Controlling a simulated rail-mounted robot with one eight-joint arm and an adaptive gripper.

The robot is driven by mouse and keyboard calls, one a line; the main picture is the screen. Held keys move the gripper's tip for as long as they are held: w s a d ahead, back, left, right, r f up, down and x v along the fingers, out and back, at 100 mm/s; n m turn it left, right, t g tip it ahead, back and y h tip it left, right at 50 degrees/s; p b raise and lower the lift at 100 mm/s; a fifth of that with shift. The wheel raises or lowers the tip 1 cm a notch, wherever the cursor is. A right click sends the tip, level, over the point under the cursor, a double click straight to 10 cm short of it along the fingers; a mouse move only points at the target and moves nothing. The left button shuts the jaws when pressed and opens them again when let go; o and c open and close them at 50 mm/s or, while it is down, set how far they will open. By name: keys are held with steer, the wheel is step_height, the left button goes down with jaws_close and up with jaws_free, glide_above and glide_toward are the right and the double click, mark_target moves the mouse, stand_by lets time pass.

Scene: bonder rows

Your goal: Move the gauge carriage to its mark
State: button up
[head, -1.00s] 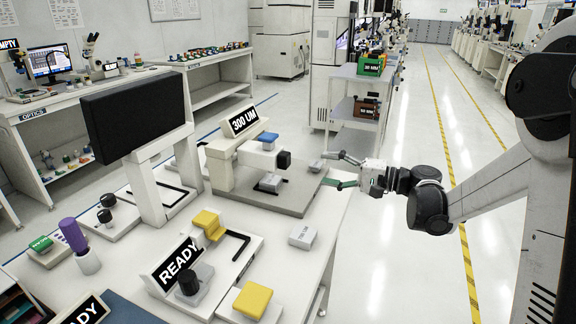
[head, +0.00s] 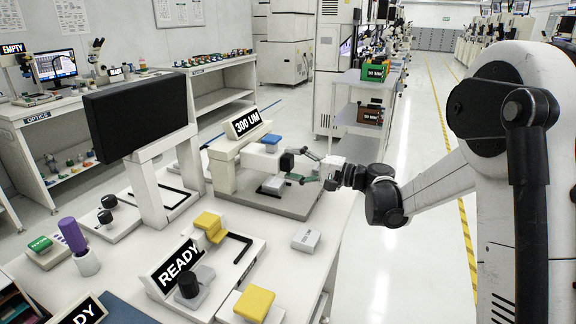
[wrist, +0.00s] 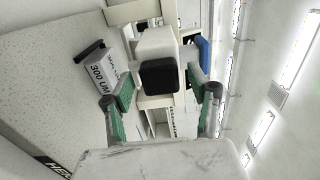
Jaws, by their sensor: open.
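The gauge (head: 228,170) is a white stand on a grey base plate (head: 245,199), with a 300 UM sign. Its white horizontal head (head: 262,160) ends in a black square face (wrist: 160,76) and bears a blue block (head: 271,139). I cannot tell for sure which part is the carriage. A small grey block (head: 273,185) sits under the head. My gripper (head: 298,165) is open at the head's black end. In the wrist view its green-padded fingers stand either side of the black face, with visible gaps. A mark on the gauge cannot be made out.
A loose grey block (head: 306,240), a READY fixture (head: 178,268) and yellow blocks (head: 254,303) stand nearer on the bench. A dark monitor (head: 140,112) stands left. The aisle right is clear.

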steer(key=shift+x, duration=0.8)
steer(key=shift+c, duration=0.2)
